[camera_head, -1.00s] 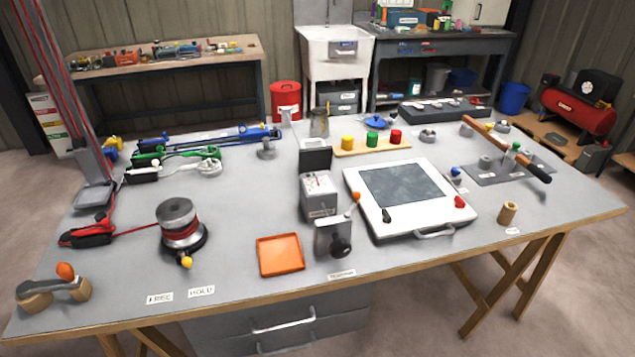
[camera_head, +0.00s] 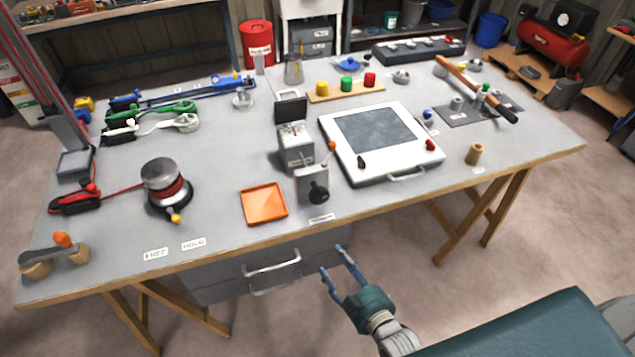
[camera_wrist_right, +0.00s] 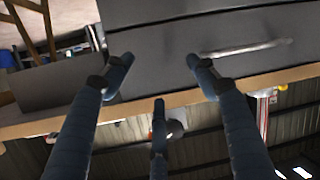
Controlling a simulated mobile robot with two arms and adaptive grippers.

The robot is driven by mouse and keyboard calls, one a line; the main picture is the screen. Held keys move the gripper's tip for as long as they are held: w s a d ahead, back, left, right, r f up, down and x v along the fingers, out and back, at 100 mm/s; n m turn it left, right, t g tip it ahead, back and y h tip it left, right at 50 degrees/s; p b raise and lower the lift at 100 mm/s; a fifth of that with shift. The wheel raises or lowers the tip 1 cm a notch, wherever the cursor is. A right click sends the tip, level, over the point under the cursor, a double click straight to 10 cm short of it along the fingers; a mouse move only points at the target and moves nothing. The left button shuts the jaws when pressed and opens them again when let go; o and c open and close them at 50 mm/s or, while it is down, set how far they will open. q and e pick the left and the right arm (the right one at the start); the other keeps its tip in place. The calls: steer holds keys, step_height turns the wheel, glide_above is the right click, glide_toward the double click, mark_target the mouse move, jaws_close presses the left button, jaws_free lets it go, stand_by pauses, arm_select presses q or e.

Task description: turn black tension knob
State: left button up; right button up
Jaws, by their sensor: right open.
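A black knob (camera_head: 319,191) sits on the front face of a small grey metal block with an orange-tipped lever, near the front edge of the table. A white label (camera_head: 322,218) lies on the table in front of it; its text is too small to read. My right gripper (camera_head: 333,259) is open and empty, below and in front of the table's front edge, apart from the knob. In the right wrist view its blue fingers (camera_wrist_right: 158,75) are spread before the grey drawer unit. My left gripper is not in view.
The table's wooden front edge (camera_head: 240,237) lies between my right gripper and the knob. An orange tray (camera_head: 264,203) is left of the knob, a white framed panel (camera_head: 400,172) right. Drawer handles (camera_head: 272,263) stick out below the table.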

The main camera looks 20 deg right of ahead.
mark_target(321, 199)
steer(key=w+r+t+p, duration=0.1)
steer(key=w+r+t, duration=0.2)
steer(key=r, duration=1.2)
steer(key=shift+n, duration=0.3)
steer(key=w, duration=0.3)
steer(key=w+a+p, duration=0.1)
steer(key=w, duration=0.6)
steer(key=shift+w+a+f+p, duration=0.1)
steer(key=shift+w+a+p, duration=0.2)
steer(key=shift+a, duration=0.05)
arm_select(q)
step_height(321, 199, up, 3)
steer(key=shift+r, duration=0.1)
arm_select(e)
steer(key=c, duration=1.1)
steer(key=shift+c, duration=0.2)
